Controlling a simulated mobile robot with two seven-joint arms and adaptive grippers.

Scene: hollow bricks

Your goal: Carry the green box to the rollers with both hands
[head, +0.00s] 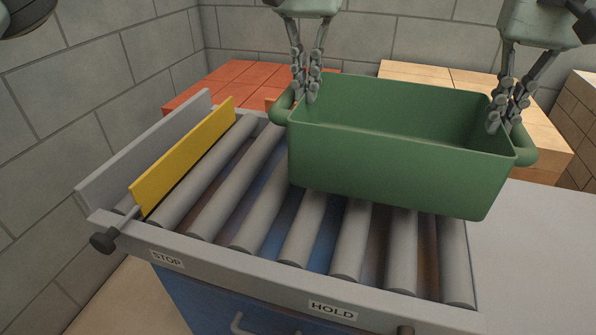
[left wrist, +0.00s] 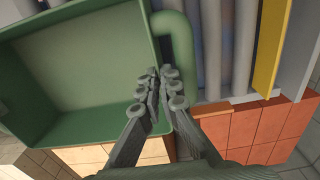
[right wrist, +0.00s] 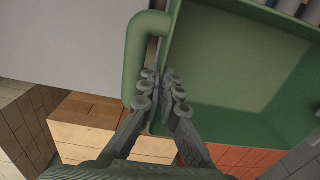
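The green box (head: 400,165) is empty and roughly level, with a curved handle at each end. It is over the right part of the grey rollers (head: 260,220), its right end reaching past them. I cannot tell whether its bottom touches them. My left gripper (head: 307,88) is shut on the box's left end wall beside the handle; in the left wrist view its fingers (left wrist: 164,88) straddle the rim. My right gripper (head: 508,108) is shut on the right end wall; in the right wrist view its fingers (right wrist: 161,90) straddle that rim.
A yellow stop plate (head: 185,155) crosses the left end of the rollers, with a dark knob (head: 104,242) in front. A grey surface (head: 540,260) is clear at right. Red bricks (head: 225,82) and tan bricks (head: 430,72) are stacked behind; block walls stand left and back.

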